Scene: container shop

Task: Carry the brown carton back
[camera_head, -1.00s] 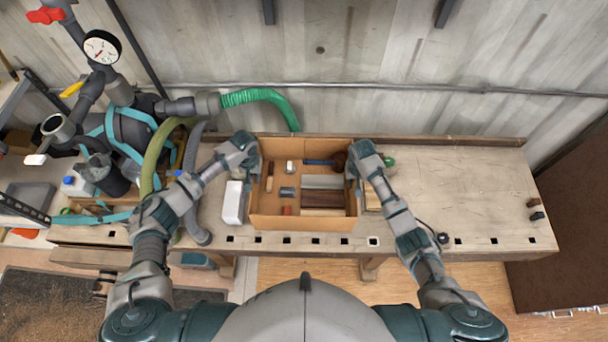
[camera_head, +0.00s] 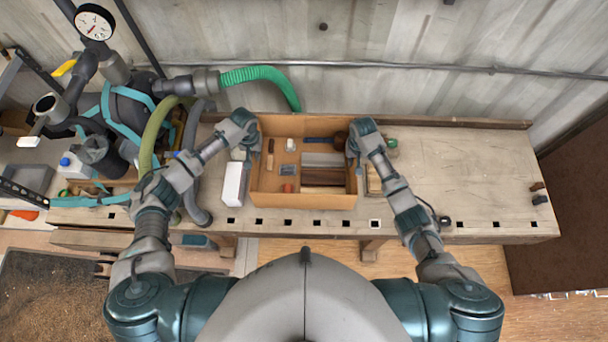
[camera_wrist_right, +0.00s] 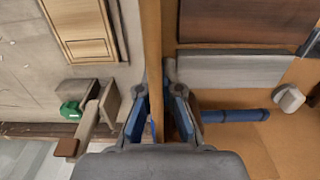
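The brown carton (camera_head: 303,200) is an open-topped box near the back of the workbench, left of its middle. It holds a blue-handled tool, wooden and grey bars and small blocks. My left gripper (camera_head: 250,150) is at its left wall; its fingers are mostly hidden. My right gripper (camera_head: 353,148) is at its right wall. In the right wrist view the carton wall (camera_wrist_right: 152,60) runs between the blue finger pads of my right gripper (camera_wrist_right: 158,95), which look closed on it. I cannot tell whether the carton rests on the bench or hangs just above it.
A white box (camera_head: 233,184) stands close to the carton's left. Green (camera_head: 265,76) and grey hoses (camera_head: 190,165) run behind and left of it. Wooden pieces lie just right of it. The right half of the workbench (camera_head: 460,175) is largely clear, with the wall behind.

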